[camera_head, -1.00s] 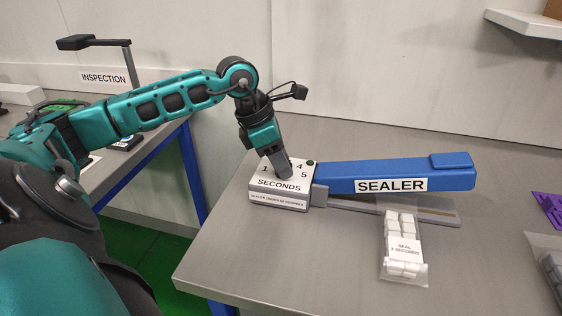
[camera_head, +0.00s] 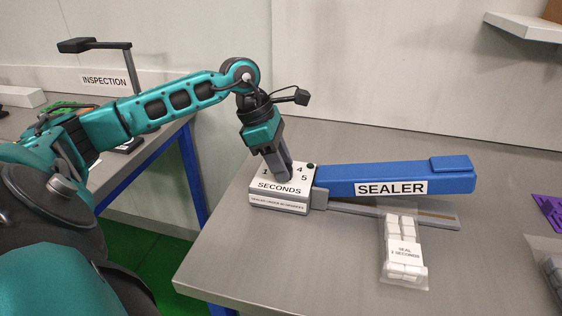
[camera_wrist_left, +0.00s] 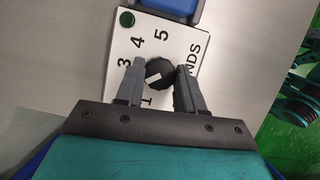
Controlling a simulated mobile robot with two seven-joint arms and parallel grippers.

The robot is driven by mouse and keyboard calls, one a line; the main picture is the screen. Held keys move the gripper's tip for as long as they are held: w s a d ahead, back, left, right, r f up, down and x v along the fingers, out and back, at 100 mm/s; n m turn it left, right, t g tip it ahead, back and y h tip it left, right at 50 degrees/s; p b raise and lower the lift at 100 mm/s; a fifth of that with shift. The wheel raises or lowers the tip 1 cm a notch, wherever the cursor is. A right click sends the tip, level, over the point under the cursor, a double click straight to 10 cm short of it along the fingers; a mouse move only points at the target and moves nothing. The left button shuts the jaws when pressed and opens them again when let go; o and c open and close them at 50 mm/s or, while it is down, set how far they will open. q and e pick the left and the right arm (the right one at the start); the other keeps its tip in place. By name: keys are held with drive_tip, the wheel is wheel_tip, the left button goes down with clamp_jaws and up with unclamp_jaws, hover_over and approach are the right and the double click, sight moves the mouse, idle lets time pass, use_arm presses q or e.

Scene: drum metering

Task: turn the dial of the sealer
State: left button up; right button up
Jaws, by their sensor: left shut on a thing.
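The sealer (camera_head: 395,175) is a long blue arm on a grey base, on the grey table. Its white control box (camera_head: 280,203) is at the left end, marked SECONDS, with numbers around a dial. The black dial (camera_wrist_left: 158,72) shows in the left wrist view between my fingers, with a white mark on it. My left gripper (camera_head: 279,174) points down onto the box and is shut on the dial; it also shows in the left wrist view (camera_wrist_left: 158,82). In the head view the gripper hides the dial. The number 2 is hidden. My right gripper is not in view.
A green button (camera_wrist_left: 126,17) is on the box's corner. Purple parts (camera_head: 550,212) lie at the far right. The table's front left is clear.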

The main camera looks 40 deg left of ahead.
use_arm(q)
drive_tip(key=o, duration=1)
drive_tip(key=shift+o, duration=0.2)
drive_tip(key=shift+r, duration=0.1)
drive_tip(key=p+v, duration=0.1)
drive_tip(key=v, duration=1.1)
drive_tip(key=shift+a+r, duration=0.2)
drive_tip(key=shift+r, duration=0.1)
drive_tip(key=shift+s, duration=0.1)
